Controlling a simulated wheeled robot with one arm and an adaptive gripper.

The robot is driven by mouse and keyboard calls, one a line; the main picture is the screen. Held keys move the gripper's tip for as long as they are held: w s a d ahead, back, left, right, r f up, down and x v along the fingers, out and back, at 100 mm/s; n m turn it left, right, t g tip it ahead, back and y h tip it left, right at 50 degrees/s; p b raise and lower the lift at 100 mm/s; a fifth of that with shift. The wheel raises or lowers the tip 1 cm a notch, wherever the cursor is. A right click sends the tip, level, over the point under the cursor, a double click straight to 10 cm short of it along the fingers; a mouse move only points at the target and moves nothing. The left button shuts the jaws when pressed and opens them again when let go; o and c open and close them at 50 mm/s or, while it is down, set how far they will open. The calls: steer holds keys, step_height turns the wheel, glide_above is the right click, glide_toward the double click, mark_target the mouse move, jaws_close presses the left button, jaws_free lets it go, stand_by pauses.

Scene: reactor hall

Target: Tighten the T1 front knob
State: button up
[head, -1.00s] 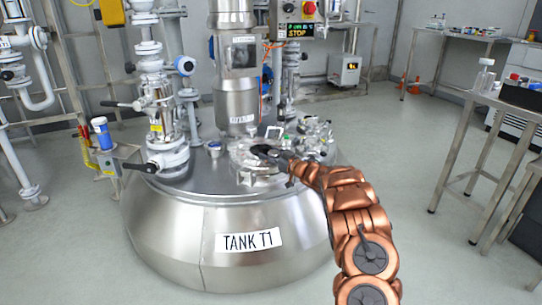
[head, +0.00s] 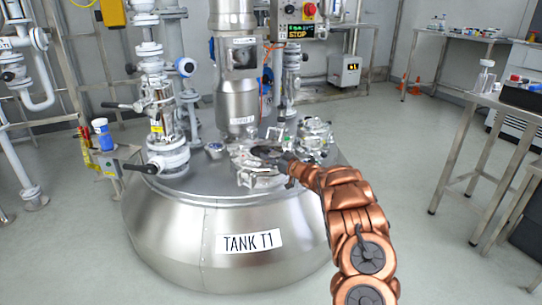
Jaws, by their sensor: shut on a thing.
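Tank T1 (head: 190,228) is a wide steel vessel with a domed lid and a white "TANK T1" label on its front. A round hatch with metal clamps (head: 250,181) sits on the front of the lid. My gripper (head: 262,152) is over this hatch, reached from the right by my copper arm. It is shut at the hatch's top. The front knob itself is too small and too covered by the gripper to make out.
A steel agitator column (head: 236,90) rises just behind the hatch. White valves and piping (head: 168,150) stand on the lid's left. A control box (head: 297,22) showing "STOP" hangs behind. Metal tables (head: 505,105) stand at the right, with free floor between.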

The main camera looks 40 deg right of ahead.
mark_target(278, 154)
steer(key=shift+d+r+m+h+p, duration=0.1)
steer(key=shift+m+h+p, duration=0.45)
steer(key=shift+h, duration=0.25)
steer(key=shift+s+d+m+h+p, duration=0.15)
steer(key=shift+m+h+p, duration=0.55)
steer(key=shift+h, duration=0.6)
steer(key=shift+d+f+m+g+h+b, duration=0.2)
steer(key=shift+m+g+h, duration=0.25)
steer(key=shift+m+h, duration=0.45)
steer(key=shift+d+f+m+g+h+b, duration=0.15)
steer(key=shift+m+g+h, duration=0.35)
steer(key=shift+h, duration=0.6)
steer(key=m+h, duration=0.1)
steer(key=m+g+h, duration=0.1)
steer(key=shift+s+d+r+g+h, duration=0.1)
steer(key=shift+r+g+h, duration=0.15)
steer(key=shift+h, duration=0.15)
steer(key=m+g+h+p, duration=0.3)
steer(key=shift+s+d+r+m+g+h, duration=0.15)
steer(key=shift+s+d+m+g+h, duration=0.15)
steer(key=shift+d+g+h, duration=0.1)
steer(key=shift+s+d+m+g+h+p, duration=0.15)
steer(key=shift+m+g+h+p, duration=0.4)
steer(key=shift+p, duration=0.3)
steer(key=shift+s+g, duration=0.1)
steer(key=shift+g, duration=0.25)
steer(key=o, duration=0.9)
steer(key=shift+d, duration=0.1)
